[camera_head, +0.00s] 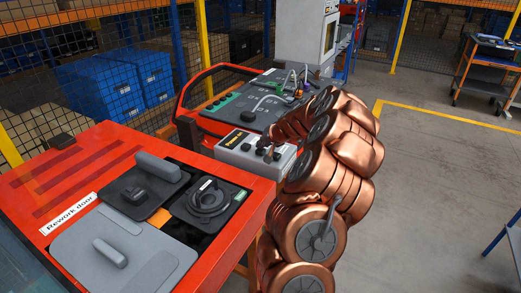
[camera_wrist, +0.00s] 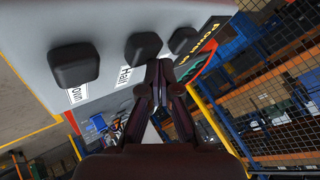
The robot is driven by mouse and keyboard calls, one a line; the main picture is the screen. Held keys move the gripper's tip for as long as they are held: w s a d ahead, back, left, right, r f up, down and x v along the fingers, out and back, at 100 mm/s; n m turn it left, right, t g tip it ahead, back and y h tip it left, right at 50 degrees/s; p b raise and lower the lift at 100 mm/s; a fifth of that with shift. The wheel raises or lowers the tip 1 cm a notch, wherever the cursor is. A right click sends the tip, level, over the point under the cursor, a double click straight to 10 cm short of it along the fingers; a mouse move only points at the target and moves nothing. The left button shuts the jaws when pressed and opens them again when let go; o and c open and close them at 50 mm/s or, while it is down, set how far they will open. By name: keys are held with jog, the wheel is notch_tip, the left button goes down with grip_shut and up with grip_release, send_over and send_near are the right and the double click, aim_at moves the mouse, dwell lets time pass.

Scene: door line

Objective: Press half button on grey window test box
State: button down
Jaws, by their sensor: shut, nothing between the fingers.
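The grey window test box (camera_head: 232,156) stands on the red workbench line in the head view, partly hidden by my arm. In the wrist view its light grey face (camera_wrist: 110,22) fills the upper left.
A red door panel (camera_head: 95,160) labelled "Rework door" lies left of the box. A dark board with cables (camera_head: 255,104) is behind it. Mesh fencing and blue bins (camera_head: 105,88) stand at the back left. Open floor (camera_head: 430,170) lies to the right.

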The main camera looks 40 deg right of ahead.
aim_at(262, 150)
jog(key=shift+r, duration=0.6)
jog(key=shift+r+p, duration=0.95)
jog(key=shift+r, duration=1.5)
